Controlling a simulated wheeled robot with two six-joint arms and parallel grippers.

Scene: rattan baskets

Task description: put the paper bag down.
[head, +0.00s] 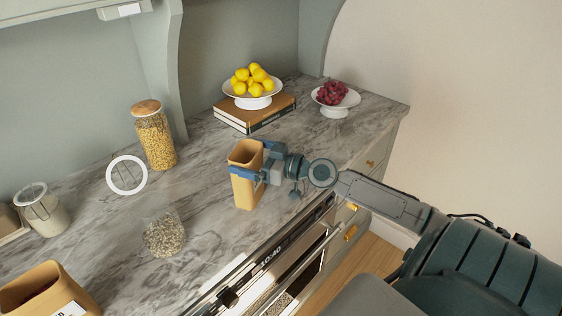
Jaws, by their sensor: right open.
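A tan paper bag (244,193) stands upright on the grey marble counter (203,215), near the front edge and above the oven. My right gripper (259,163) is at the bag's upper right part. Its two fingers lie on either side of the bag and are open. Whether a finger still touches the bag I cannot tell. My left gripper is not in view.
A fruit stand with lemons (253,102) on books (230,122) and a grape stand (334,109) are behind. A pasta jar (155,140), a grain jar (164,236) and another tan bag (45,292) are left. Counter around the held spot is clear.

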